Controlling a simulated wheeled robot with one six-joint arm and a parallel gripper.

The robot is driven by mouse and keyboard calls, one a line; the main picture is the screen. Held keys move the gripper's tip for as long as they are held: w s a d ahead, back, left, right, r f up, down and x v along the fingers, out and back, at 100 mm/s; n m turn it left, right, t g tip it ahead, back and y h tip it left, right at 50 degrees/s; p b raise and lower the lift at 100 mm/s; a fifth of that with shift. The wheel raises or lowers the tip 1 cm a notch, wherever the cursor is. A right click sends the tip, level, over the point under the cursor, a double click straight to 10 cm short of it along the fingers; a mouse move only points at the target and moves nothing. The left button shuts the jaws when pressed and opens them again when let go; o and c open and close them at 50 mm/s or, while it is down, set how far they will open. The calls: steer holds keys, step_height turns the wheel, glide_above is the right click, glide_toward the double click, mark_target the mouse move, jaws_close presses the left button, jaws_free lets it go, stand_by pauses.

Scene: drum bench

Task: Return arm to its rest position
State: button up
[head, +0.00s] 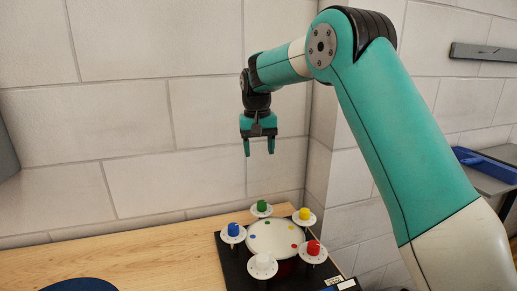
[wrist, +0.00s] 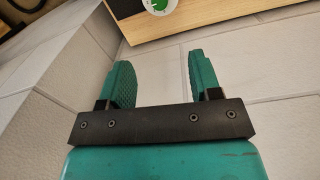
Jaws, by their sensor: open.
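My gripper (head: 259,147) hangs fingers-down in the air above the far edge of the bench (head: 130,253), in front of the wall. Its two teal fingers are apart with nothing between them. In the wrist view my gripper (wrist: 161,82) is also open and empty, with the wall behind it. My teal and white arm rises at the right of the head view and bends over toward the left.
Below my gripper a round white drum pad (head: 275,240) sits on a black base (head: 232,262). Several knobs stand around it: blue (head: 233,230), green (head: 262,206), yellow (head: 304,214), red (head: 313,248) and white (head: 262,264). A dark blue disc (head: 77,285) lies front left.

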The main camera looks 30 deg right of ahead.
steer(key=s+a+n+y, duration=0.1)
steer(key=s+a+n, duration=0.2)
steer(key=s, duration=0.9)
steer(key=s+a+n+y, duration=0.2)
steer(key=s+a+n, duration=0.2)
steer(key=s+a, duration=0.6)
steer(key=s+a+n+y, duration=0.1)
steer(key=s+a+n, duration=0.3)
steer(key=s, duration=0.9)
steer(key=shift+s+a+r+y, duration=0.35)
steer(key=shift+s+a+y, duration=0.05)
steer(key=shift+a, duration=0.75)
